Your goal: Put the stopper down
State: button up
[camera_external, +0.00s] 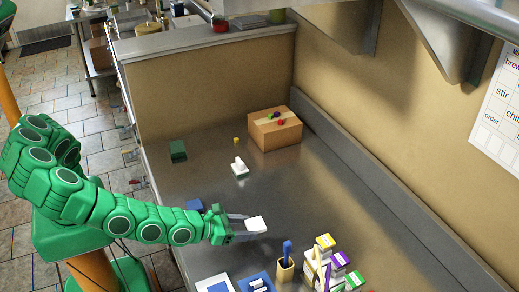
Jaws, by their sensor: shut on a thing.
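My gripper (246,227) is at the end of the green arm, above the grey metal counter (330,195). It is shut on a small white block-like piece, the stopper (256,224), which sticks out past the fingertips. The stopper's exact shape is too small to make out. It appears held over a bare part of the counter; I cannot tell how high above it.
A cardboard box (275,133) with small coloured pieces on top stands at the back. A white object (239,168), a green block (178,150) and a tan cup (285,270) stand around. Small coloured boxes (340,260) crowd the front. The counter's right middle is clear.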

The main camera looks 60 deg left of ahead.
jog(key=w+a+n+y, duration=0.25)
jog(key=w+a, duration=0.25)
jog(key=a, duration=0.5)
jog(key=w+a+n+y, duration=0.25)
jog(key=w+a, duration=0.25)
jog(key=a, duration=0.5)
jog(key=n+g+y, duration=0.4)
jog(key=n+y, duration=0.1)
jog(key=y, duration=0.1)
send_over(226, 160)
notch_tip(226, 160, down, 2)
jog(key=shift+f, duration=3.9)
jog(key=shift+f, duration=0.1)
jog(key=o, duration=0.8)
jog(key=shift+c, duration=0.2)
